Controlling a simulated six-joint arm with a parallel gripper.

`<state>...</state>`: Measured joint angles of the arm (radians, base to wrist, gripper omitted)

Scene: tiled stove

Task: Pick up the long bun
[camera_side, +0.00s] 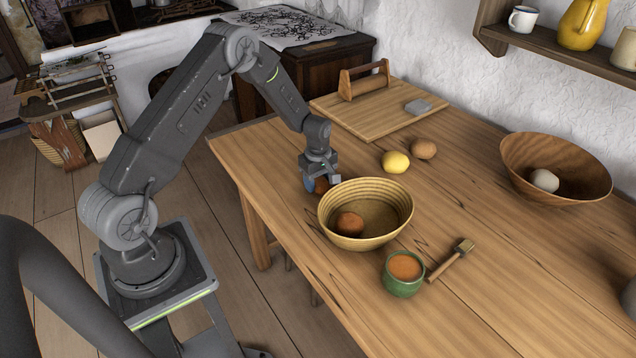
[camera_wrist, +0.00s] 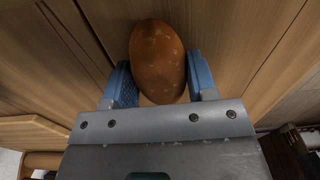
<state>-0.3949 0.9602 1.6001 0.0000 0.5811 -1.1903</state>
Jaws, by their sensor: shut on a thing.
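The long bun (camera_wrist: 157,55) is an oval, brown, flour-dusted loaf. In the wrist view it sits between the two blue finger pads of my gripper (camera_wrist: 161,84), which is shut on it. In the side view my gripper (camera_side: 321,181) points down near the left edge of the table, just left of the basket. I cannot tell whether the bun touches the table.
A woven basket (camera_side: 330,228) holds a round brown bun (camera_side: 349,224). A green cup (camera_side: 402,285) and a brush (camera_side: 452,259) lie in front. A lemon (camera_side: 395,162), a brown egg-shaped thing (camera_side: 424,149), a board (camera_side: 375,118) and a wooden bowl (camera_side: 540,150) stand farther back.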

